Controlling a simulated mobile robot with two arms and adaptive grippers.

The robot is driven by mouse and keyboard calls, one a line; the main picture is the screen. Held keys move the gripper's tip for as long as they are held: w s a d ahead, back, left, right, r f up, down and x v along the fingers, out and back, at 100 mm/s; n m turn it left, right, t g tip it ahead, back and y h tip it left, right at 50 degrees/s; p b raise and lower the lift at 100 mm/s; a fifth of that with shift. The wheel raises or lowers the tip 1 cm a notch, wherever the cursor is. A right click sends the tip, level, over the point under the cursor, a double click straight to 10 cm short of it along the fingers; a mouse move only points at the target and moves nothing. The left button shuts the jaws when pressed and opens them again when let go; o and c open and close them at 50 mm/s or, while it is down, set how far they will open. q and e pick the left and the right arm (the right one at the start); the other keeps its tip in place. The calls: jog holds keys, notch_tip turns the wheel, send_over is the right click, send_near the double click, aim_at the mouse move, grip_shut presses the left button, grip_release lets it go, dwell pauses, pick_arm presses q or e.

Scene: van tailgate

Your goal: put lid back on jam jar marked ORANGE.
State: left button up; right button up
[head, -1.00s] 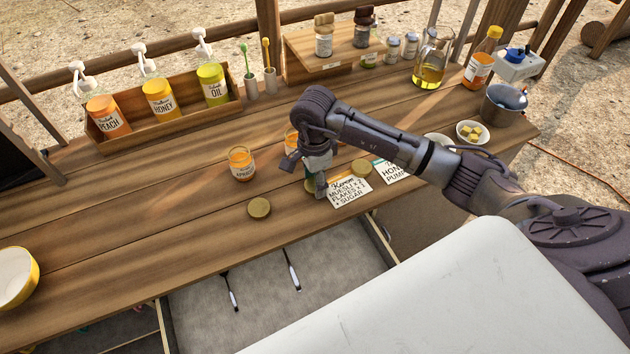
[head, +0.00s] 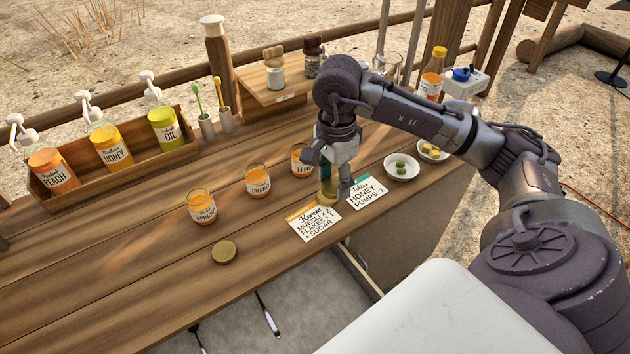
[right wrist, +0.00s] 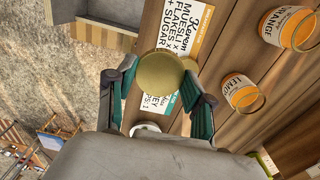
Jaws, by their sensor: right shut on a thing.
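The glass jar marked ORANGE (head: 258,183) stands upright on the wooden counter, orange inside, with no lid on it. It shows partly in the right wrist view (right wrist: 292,28). My right gripper (head: 335,193) is to the right of this jar, above the two paper cards and in front of the LEMON jar. It is shut on a round gold lid (right wrist: 165,80), seen face-on between the fingers in the right wrist view. My left gripper is out of view.
The APRICOT jar (head: 202,208) stands left of ORANGE, the LEMON jar (head: 300,158) right of it, close to my gripper. Another gold lid (head: 224,251) lies in front of APRICOT. Cards (head: 315,225) lie near the front edge. Pump bottles stand in a wooden box (head: 80,190) behind.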

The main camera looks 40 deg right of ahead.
jog(key=shift+s+d+r, duration=0.15)
jog(key=shift+d, duration=0.05)
jog(key=s+a+f+n, duration=0.1)
jog(key=s+a+n, duration=0.1)
jog(key=a+n, duration=0.5)
jog(key=s+a+f+n, duration=0.1)
jog(key=s+a+n, duration=0.1)
jog(key=a+n, duration=0.5)
jog(key=n, duration=0.4)
jog(key=shift+f+n, duration=0.15)
jog(key=shift+n, duration=0.15)
